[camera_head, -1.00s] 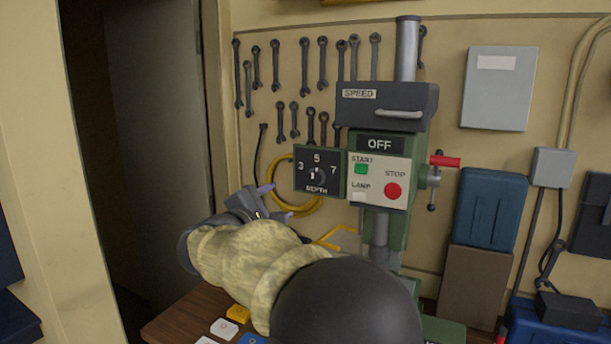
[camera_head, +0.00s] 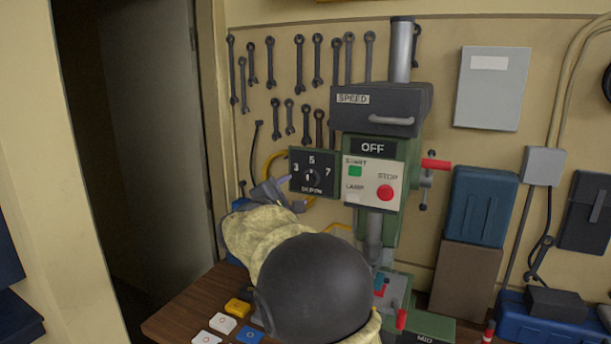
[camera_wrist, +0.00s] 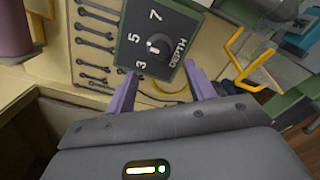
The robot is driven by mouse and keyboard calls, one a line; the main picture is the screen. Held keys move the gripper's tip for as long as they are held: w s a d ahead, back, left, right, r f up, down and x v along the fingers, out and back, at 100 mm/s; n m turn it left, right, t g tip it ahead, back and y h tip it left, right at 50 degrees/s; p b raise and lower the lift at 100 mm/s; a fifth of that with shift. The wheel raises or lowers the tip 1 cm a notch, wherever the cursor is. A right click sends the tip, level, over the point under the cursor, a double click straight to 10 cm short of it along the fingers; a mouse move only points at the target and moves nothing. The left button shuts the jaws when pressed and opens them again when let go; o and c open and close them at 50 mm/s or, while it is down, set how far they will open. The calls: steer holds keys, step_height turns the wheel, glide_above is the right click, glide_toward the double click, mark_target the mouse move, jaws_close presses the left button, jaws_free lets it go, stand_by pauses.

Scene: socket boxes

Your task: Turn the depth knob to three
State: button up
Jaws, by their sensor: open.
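The depth knob (camera_head: 311,177) is a dark round knob with a white mark, on a dark dial plate (camera_head: 328,161) numbered 3, 5 and 7 at the left of the green drill press. Its mark appears to point about at 5. The knob also shows in the wrist view (camera_wrist: 159,45), where the plate is turned on its side. My gripper (camera_head: 287,196) is open and empty at the plate's lower left. In the wrist view its two purple fingers (camera_wrist: 160,78) stand apart, short of the knob and not touching it. My forearm hides part of the bench.
The control panel (camera_head: 373,185) with START, STOP and LAMP is just right of the plate. A red-handled lever (camera_head: 435,164) sticks out further right. Wrenches (camera_head: 299,60) and a yellow hose (camera_head: 268,167) hang behind. Coloured blocks (camera_head: 238,308) lie on the wooden bench.

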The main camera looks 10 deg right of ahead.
mark_target(307, 181)
steer(key=p+x, duration=0.3)
steer(key=x, duration=0.5)
steer(key=shift+w+p, duration=0.1)
steer(key=shift+p, duration=0.25)
steer(key=shift+w+d, duration=0.15)
steer(key=shift+d, duration=0.05)
steer(key=shift+a, duration=0.1)
steer(key=shift+a+f, duration=0.1)
steer(key=c, duration=1)
